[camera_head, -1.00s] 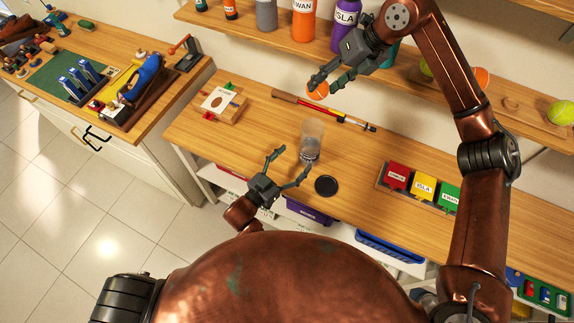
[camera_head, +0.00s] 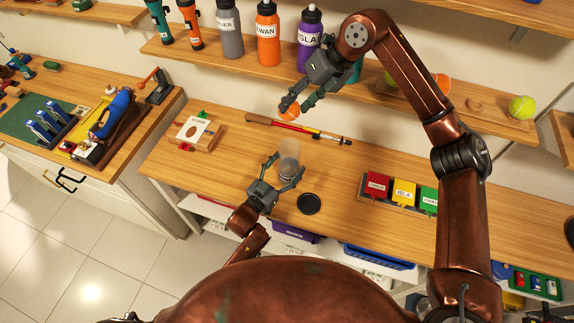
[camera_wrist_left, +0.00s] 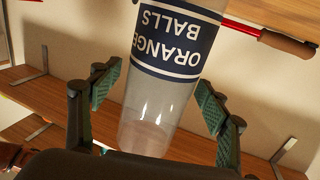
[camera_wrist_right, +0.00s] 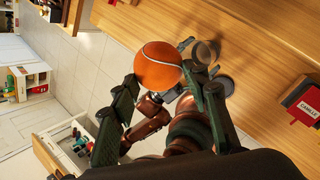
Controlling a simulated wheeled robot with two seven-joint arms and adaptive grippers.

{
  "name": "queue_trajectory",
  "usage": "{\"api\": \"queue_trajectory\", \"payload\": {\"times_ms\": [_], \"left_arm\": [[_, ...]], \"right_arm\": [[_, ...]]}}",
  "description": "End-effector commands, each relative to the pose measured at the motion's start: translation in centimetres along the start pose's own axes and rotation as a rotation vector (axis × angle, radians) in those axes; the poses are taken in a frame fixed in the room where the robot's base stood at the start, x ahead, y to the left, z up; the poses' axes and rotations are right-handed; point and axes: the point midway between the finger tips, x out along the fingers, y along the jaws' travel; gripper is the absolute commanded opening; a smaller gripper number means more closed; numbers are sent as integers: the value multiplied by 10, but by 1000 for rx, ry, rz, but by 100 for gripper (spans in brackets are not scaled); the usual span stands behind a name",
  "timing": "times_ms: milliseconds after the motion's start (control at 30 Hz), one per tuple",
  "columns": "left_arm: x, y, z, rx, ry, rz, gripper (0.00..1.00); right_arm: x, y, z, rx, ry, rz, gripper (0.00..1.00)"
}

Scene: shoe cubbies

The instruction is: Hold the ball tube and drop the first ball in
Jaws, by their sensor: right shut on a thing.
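The clear ball tube (camera_head: 288,163) stands upright on the wooden table; in the left wrist view its dark label (camera_wrist_left: 178,38) reads "ORANGE BALLS". My left gripper (camera_head: 287,170) is open, with one finger on each side of the tube; in the left wrist view gaps show between the pads and the tube wall. My right gripper (camera_head: 295,105) is shut on an orange ball (camera_head: 288,113), held in the air above the table. In the right wrist view the ball (camera_wrist_right: 158,66) sits at the fingertips, and the tube (camera_wrist_right: 207,52) shows beyond it, partly hidden.
A black round lid (camera_head: 309,204) lies right of the tube. A red stick (camera_head: 290,127) lies behind it. Red, yellow and green boxes (camera_head: 403,192) stand to the right. A shelf (camera_head: 225,60) with bottles runs behind the table. A wooden board with a card (camera_head: 197,132) lies left.

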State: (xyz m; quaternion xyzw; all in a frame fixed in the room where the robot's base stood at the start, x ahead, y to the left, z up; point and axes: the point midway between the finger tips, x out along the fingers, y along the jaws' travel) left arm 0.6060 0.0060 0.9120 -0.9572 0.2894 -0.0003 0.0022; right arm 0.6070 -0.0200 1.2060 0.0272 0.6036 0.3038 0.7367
Motion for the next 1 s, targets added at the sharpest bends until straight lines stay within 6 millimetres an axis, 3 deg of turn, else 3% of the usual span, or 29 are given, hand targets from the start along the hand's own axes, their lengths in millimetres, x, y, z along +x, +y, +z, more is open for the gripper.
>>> {"api": "queue_trajectory", "payload": {"times_ms": [567,1000], "left_arm": [[0,0,0,0,0,0,28],[0,0,0,0,0,0,28]], "right_arm": [[0,0,0,0,0,0,18],[19,-9,-6,1,1,0,18]]}}
